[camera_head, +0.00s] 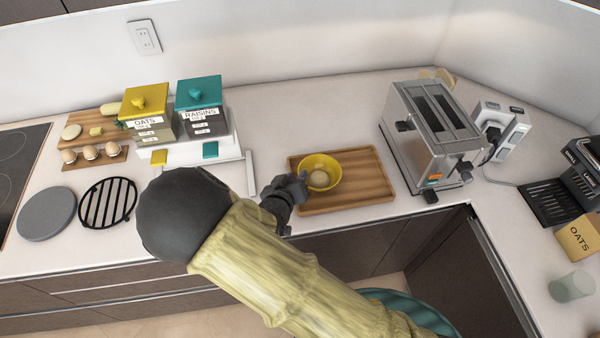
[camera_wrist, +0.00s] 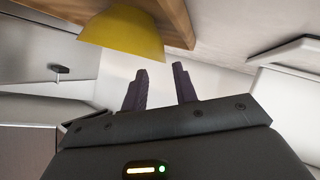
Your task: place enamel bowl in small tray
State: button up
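My gripper (camera_head: 300,182) is at the bowl's left side in the head view. In the wrist view my gripper (camera_wrist: 160,80) has its two dark fingers apart with nothing between them, and the bowl lies off to one side of them. The head view cannot tell whether a finger touches the rim.
A toaster (camera_head: 435,135) stands right of the tray. Oats (camera_head: 148,115) and raisins (camera_head: 202,110) canisters stand on a white stand at the back left. A black trivet (camera_head: 107,203) and a grey disc (camera_head: 46,213) lie left. The counter behind the tray is clear.

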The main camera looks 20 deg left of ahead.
jog(key=v, duration=0.7)
jog(key=shift+s, duration=0.3)
jog(key=shift+r, duration=0.15)
jog(key=w+d+g, duration=0.1)
jog(key=w+d+m+g, duration=0.1)
jog(key=w+d, duration=0.1)
jog(key=w+d+m+g, duration=0.1)
jog(key=d, duration=0.1)
jog(key=shift+w+f, duration=0.3)
jog(key=shift+w, duration=0.1)
jog(key=s+d+r+m+g, duration=0.1)
jog(key=d+r+g, duration=0.1)
jog(key=d, duration=0.7)
jog(key=s+d+r+m+g, duration=0.2)
jog(key=d+r+g, duration=0.1)
jog(key=d, duration=0.7)
jog(key=s+d+r+m+g, duration=0.1)
jog(key=d+r, duration=0.4)
jog(key=d, duration=0.5)
jog(key=shift+s+d+g, duration=0.25)
jog(key=shift+s+g, duration=0.15)
jog(key=shift+g, duration=0.4)
